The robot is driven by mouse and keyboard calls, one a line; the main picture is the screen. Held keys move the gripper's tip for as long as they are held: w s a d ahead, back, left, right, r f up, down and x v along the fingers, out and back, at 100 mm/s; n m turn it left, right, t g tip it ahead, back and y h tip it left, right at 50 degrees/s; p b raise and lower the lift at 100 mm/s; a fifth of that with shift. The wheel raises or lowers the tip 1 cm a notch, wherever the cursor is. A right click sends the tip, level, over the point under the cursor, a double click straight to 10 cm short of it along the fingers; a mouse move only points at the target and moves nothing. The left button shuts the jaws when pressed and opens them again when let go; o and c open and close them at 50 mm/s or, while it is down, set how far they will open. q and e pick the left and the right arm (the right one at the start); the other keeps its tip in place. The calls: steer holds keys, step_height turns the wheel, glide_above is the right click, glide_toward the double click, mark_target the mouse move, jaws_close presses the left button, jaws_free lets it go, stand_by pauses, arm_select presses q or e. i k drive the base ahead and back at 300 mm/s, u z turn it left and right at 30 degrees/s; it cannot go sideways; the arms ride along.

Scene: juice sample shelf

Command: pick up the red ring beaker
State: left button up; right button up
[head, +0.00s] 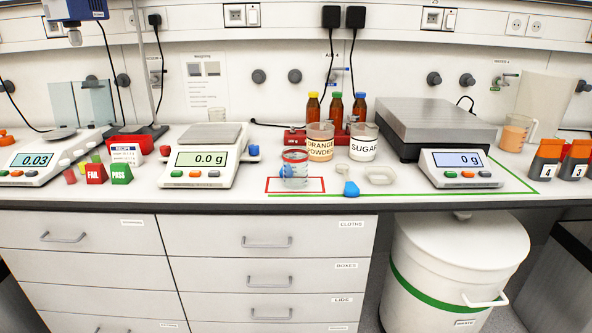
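The red ring beaker (294,171) is a clear glass beaker with a red band near its top and a blue mark on its side. It stands upright on the bench, inside a red rectangular outline (318,191) near the front edge. Its contents are too small to make out. Neither of my grippers shows in the head view.
A scale (207,159) stands left of the beaker. Behind it are beakers labelled orange powder (320,143) and sugar (363,142). A blue scoop (351,188) and a white weighing dish (380,176) lie to its right. A larger scale (438,128) stands further right.

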mark_target(295, 158)
steer(key=z, duration=1.5)
steer(key=i, duration=1.25)
steer(key=u, duration=1.05)
